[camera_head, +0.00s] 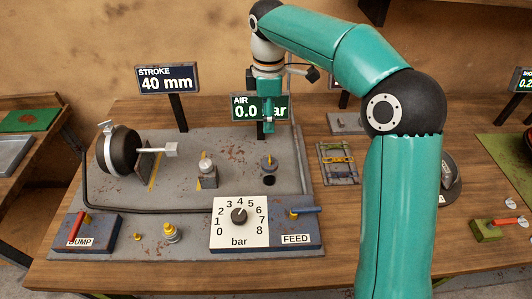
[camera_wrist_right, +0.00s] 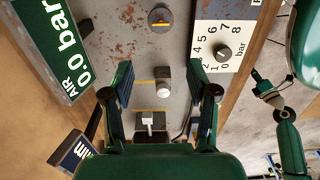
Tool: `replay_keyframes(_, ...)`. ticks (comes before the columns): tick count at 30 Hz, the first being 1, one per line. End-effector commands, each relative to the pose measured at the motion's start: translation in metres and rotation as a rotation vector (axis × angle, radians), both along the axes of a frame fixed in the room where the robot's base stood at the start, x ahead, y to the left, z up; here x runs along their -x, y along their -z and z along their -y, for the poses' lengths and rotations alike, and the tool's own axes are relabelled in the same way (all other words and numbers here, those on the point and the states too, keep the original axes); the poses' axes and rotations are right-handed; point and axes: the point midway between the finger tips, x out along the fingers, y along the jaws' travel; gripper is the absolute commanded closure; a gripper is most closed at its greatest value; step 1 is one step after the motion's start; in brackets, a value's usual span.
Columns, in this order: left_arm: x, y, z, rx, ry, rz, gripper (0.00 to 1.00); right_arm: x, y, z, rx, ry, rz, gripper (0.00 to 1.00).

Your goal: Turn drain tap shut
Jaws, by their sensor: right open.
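No label in view names the drain tap. A small round grey fitting with a yellow bar (camera_head: 269,162) on the grey panel looks like a tap; it also shows at the top of the wrist view (camera_wrist_right: 160,20). A red lever (camera_head: 79,228) stands on the DUMP box at front left, and a blue lever (camera_head: 305,211) lies on the FEED box. My right gripper (camera_head: 268,122) hangs above the back of the panel, in front of the AIR sign. In the wrist view its fingers (camera_wrist_right: 162,100) are apart with nothing between them. My left gripper cannot be made out.
A pressure dial (camera_head: 252,231) sits at the panel's front. A black drum with a rod (camera_head: 118,150) is at its left. The STROKE sign (camera_head: 168,79) reads 40 mm; the AIR sign (camera_head: 247,107) reads 0.0 bar. A pipe rims the panel. Bare wood (camera_head: 330,222) lies to the right.

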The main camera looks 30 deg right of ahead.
Motion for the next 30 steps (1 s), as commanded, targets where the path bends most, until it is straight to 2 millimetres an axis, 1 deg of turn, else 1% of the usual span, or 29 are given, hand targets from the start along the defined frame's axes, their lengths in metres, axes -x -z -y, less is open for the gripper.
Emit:
replay_keyframes(1, 0.000, 0.001, 0.000, 0.000, 0.000, 0.000, 1.00, 0.002, 0.010, 0.002, 0.000, 0.003, -0.004, 0.42)
replay_keyframes(5, 0.000, -0.001, 0.000, 0.000, 0.000, 0.000, 1.00, 0.003, 0.036, 0.003, -0.001, 0.007, -0.005, 0.42)
replay_keyframes(12, 0.000, -0.007, 0.000, 0.000, 0.000, 0.001, 1.00, 0.004, 0.088, 0.006, 0.000, 0.011, -0.007, 0.42)
replay_keyframes(18, -0.001, -0.012, 0.000, 0.000, 0.000, 0.001, 1.00, 0.005, 0.123, 0.006, -0.001, 0.013, -0.005, 0.42)
replay_keyframes(21, -0.001, -0.014, 0.000, 0.000, 0.000, 0.001, 1.00, 0.004, 0.135, 0.006, 0.000, 0.012, -0.004, 0.42)
replay_keyframes(24, -0.001, -0.015, 0.000, 0.000, 0.000, 0.001, 1.00, 0.004, 0.143, 0.006, 0.000, 0.013, -0.002, 0.42)
replay_keyframes(30, -0.001, -0.015, 0.000, 0.000, 0.000, 0.001, 1.00, 0.004, 0.147, 0.006, 0.000, 0.013, 0.000, 0.42)
